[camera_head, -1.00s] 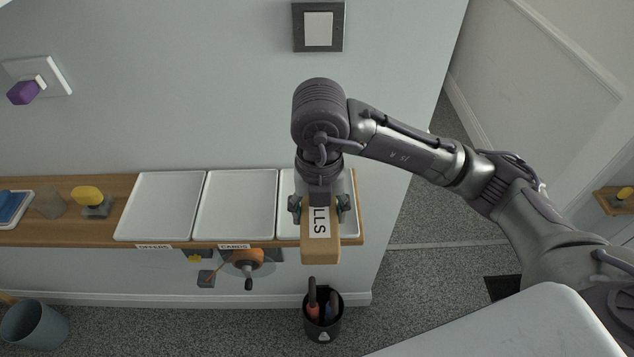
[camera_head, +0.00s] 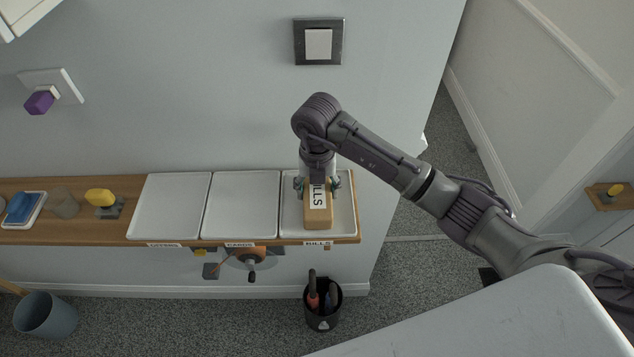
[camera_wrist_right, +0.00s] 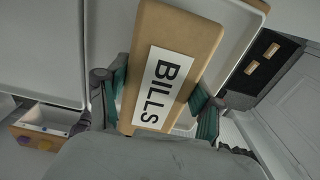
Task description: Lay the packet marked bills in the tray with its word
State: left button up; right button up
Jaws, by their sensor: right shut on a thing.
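The tan packet (camera_head: 318,218) bears a white label reading BILLS. My right gripper (camera_head: 318,187) is shut on it, with a finger on each side. In the right wrist view the packet (camera_wrist_right: 196,40) lies between the green-padded fingers (camera_wrist_right: 160,95). The packet is over the rightmost white tray (camera_head: 346,212), whose front label reads BILLS, and lies within its outline in the head view. I cannot tell whether it touches the tray floor. My left gripper is not in view.
Two empty white trays stand to the left, the middle one (camera_head: 241,205) and the left one (camera_head: 170,207). A yellow-topped item (camera_head: 101,197), a clear cup (camera_head: 64,204) and a blue item (camera_head: 20,206) are further left on the wooden shelf.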

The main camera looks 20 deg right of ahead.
aim_at(317, 186)
jog(key=shift+w, duration=0.15)
jog(key=shift+f, duration=0.25)
jog(key=o, duration=1.2)
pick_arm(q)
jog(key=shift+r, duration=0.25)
pick_arm(e)
jog(key=shift+r, duration=0.25)
jog(key=shift+r+b, duration=0.4)
jog(key=shift+b, duration=0.05)
notch_tip(317, 186, up, 10)
jog(key=shift+w+f+b, duration=0.1)
jog(key=shift+f+b, duration=0.05)
jog(key=shift+b, duration=1.05)
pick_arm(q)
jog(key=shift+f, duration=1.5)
pick_arm(e)
jog(key=shift+r, duration=0.65)
